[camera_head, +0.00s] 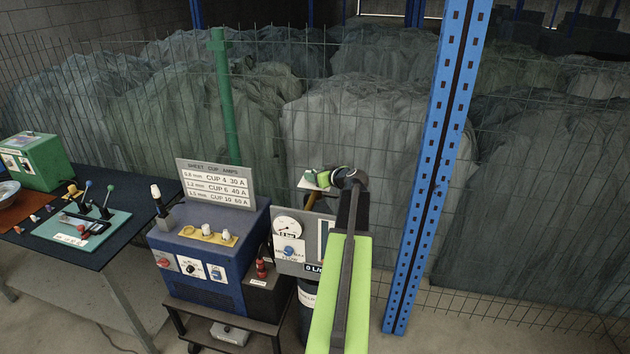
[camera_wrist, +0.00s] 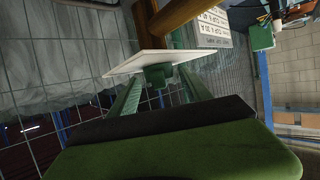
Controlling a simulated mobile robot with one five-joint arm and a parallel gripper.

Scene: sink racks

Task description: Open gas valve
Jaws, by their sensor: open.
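The gas valve shows in the wrist view as a small green knob (camera_wrist: 155,77) on a white plate (camera_wrist: 150,61). A brown post (camera_wrist: 185,15) stands behind the plate. My gripper (camera_wrist: 160,84) is open, with one green finger on each side of the knob; I cannot tell whether either touches it. In the head view, the white plate (camera_head: 308,184) shows just left of my gripper (camera_head: 327,177), on top of the brown post (camera_head: 311,201). My arm hides part of the post and gauge panel.
A gauge panel (camera_head: 286,245) stands below the plate. Left of it is a blue welding machine (camera_head: 212,262) on a cart, with a sign (camera_head: 216,184) on top. A blue rack upright (camera_head: 436,170) stands close on the right. Wire mesh (camera_head: 290,60) runs behind.

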